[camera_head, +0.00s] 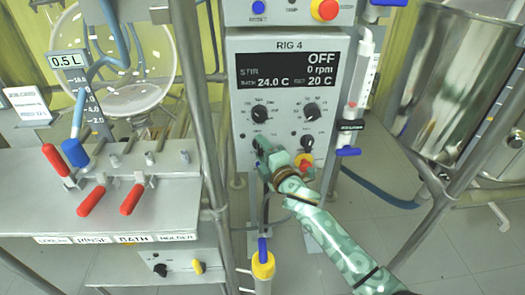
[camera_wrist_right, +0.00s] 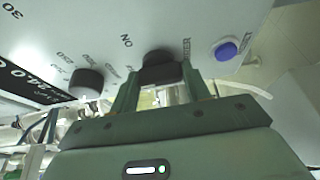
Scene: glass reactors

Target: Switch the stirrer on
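The grey RIG 4 panel (camera_head: 285,85) stands in the middle of the head view. Its display (camera_head: 292,70) reads STIR, OFF, 0 rpm, 24.0 C and 20 C. My right gripper (camera_head: 262,148) is at the panel's lower-left black knob (camera_head: 258,142) and partly covers it. In the right wrist view the stirrer knob (camera_wrist_right: 160,70), with ON and a partly hidden label ending in "RER" beside it, sits between my right fingertips. I see no gap between the fingers and the knob's sides. My left gripper is not in view.
Other black knobs (camera_head: 311,111) (camera_head: 259,113) and a red-and-yellow knob (camera_head: 305,161) are close by on the panel. A blue button (camera_wrist_right: 225,49) is beside the right finger. A metal post (camera_head: 200,120) stands left, a steel vessel (camera_head: 455,80) right.

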